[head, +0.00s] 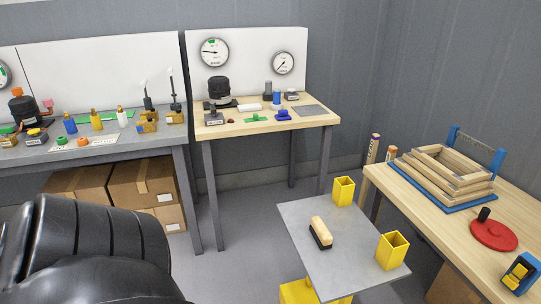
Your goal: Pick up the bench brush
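The bench brush (320,233) has a pale wooden back and dark bristles. It lies on the grey top of a small stand (330,270) in the lower middle of the head view, apart from the two yellow holders. A large black part of my own arm or body fills the lower left. Neither of my grippers shows in the head view, so nothing is seen near the brush.
Two yellow open boxes (343,191) (391,250) stand on the small stand's edges. A wooden table at right holds a frame stack (446,170) and a red disc (493,235). Workbenches (265,123) with gauges stand behind. Grey floor (236,268) is free left of the stand.

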